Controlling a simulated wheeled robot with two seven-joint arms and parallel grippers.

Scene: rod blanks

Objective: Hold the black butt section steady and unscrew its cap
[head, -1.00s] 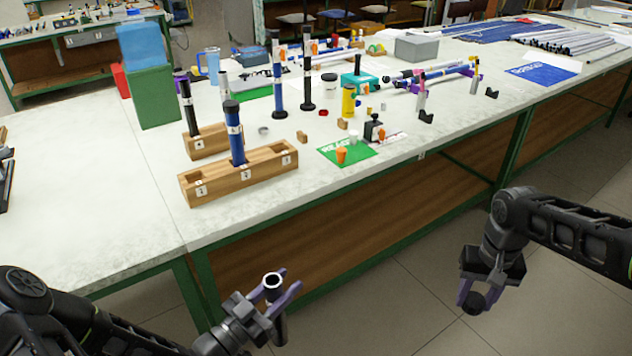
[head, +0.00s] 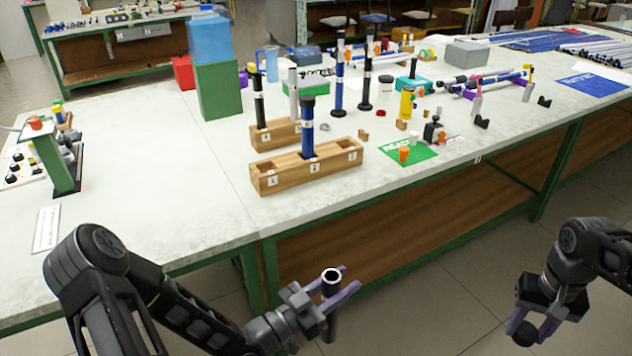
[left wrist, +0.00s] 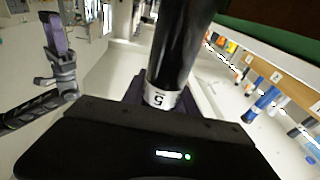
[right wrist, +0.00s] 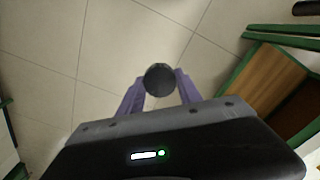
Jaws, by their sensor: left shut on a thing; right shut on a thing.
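The black butt section (head: 331,283) stands roughly upright in my left gripper (head: 334,300), in front of the bench. Its top end is open, showing a pale ring around a dark hole. In the left wrist view the black tube (left wrist: 183,50) has a white band marked 5. My left gripper is shut on it. The black round cap (head: 523,333) is held in my right gripper (head: 530,325), low at the right and well apart from the butt section. The cap also shows between the purple fingers in the right wrist view (right wrist: 160,79).
A wooden rack (head: 330,169) with a blue section in it stands near the bench's front edge. A second rack (head: 272,137) is behind it. A green card (head: 400,153) lies to the right. The bench's left front is mostly clear.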

